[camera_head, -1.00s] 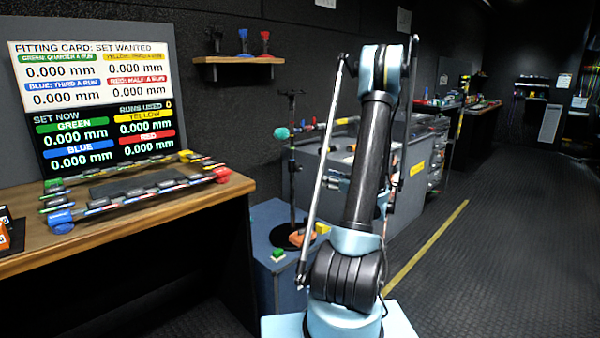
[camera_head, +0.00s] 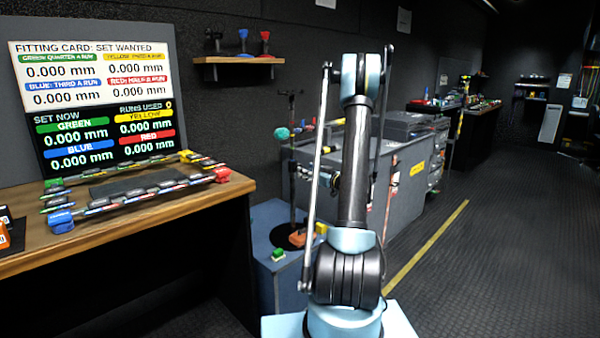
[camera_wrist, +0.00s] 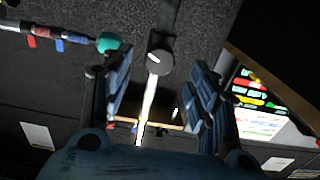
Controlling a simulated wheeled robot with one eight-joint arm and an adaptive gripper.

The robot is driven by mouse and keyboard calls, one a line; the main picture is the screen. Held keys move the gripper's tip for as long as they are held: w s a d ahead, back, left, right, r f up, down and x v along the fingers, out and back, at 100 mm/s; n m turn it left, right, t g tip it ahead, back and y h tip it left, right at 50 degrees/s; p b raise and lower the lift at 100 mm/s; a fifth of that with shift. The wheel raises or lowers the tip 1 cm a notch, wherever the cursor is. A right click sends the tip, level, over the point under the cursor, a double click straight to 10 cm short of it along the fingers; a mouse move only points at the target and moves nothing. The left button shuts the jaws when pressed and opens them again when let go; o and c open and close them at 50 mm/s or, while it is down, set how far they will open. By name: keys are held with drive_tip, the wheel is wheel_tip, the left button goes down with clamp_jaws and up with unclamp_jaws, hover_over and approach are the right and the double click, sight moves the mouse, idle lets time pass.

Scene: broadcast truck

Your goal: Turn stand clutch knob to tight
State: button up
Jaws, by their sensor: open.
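In the wrist view, my gripper (camera_wrist: 159,78) is open, with one blue-and-black finger on each side. A dark round knob with a white mark (camera_wrist: 160,55) shows between and beyond the fingertips, on the stand's pole (camera_wrist: 168,15). I take it for the clutch knob; the gap to the fingers is hard to judge, and nothing is held. A teal ball (camera_wrist: 108,42) at the end of a boom lies left of it. In the head view, the stand (camera_head: 292,165) rises from a black base on a blue box, left of my arm, with the teal ball (camera_head: 282,133) near its top.
The blue box (camera_head: 262,225) also carries a green button (camera_head: 278,254) and a yellow block (camera_head: 321,228). A wooden desk (camera_head: 215,200) with a display (camera_head: 95,105) stands left. A grey cabinet (camera_head: 412,185) is behind my arm. The floor at right is clear.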

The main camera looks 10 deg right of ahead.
drive_tip(key=shift+x, duration=2.45)
drive_tip(key=shift+c, duration=0.5)
drive_tip(key=c, duration=1)
